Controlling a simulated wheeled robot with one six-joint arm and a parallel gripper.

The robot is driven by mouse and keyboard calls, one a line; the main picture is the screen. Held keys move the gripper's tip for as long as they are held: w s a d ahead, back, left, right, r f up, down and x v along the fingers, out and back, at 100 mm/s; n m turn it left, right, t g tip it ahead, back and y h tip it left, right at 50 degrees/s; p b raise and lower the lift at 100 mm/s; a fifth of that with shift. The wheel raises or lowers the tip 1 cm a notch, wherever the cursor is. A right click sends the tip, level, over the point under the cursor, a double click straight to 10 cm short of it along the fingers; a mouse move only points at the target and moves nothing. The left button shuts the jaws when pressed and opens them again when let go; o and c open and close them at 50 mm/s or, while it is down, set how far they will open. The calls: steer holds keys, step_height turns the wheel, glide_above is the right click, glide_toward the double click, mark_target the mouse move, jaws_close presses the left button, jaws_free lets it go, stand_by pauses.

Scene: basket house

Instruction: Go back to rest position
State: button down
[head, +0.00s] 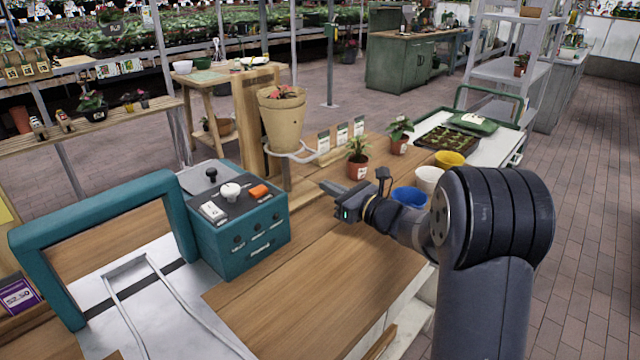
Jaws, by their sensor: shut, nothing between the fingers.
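My gripper (334,189) is at the end of my dark grey arm, above the wooden counter (330,265). It points left, toward the stand with the large tan pot (281,118), and is apart from it. The fingers look shut with nothing held between them. The arm comes in from the lower right and covers part of the counter. Behind the wrist, a blue pot (408,197), a white pot and a yellow pot stand close to my arm, partly hidden.
A teal control box (238,225) and a teal frame (95,235) stand on the left. Small potted plants (357,160) and a seedling tray (447,139) stand behind my arm. The front middle of the counter is clear. Shelving (507,70) rises at the back right beside the brick floor.

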steer(key=v, duration=0.7)
steer(key=shift+s+d, duration=0.15)
steer(key=shift+d, duration=0.05)
steer(key=x, duration=0.9)
steer(key=shift+a+r+p, duration=0.1)
steer(key=shift+a+p, duration=0.05)
steer(key=shift+p, duration=0.15)
steer(key=shift+w+a+r+p, duration=0.2)
steer(key=shift+r+p, duration=0.4)
steer(key=shift+r, duration=0.1)
steer(key=shift+w+a+r+p, duration=0.2)
steer(key=shift+w+r+p, duration=0.05)
steer(key=shift+r+p, duration=0.35)
steer(key=shift+w+a+r+p, duration=0.2)
steer(key=shift+r+p, duration=0.35)
steer(key=shift+r, duration=0.2)
steer(key=shift+r, duration=0.1)
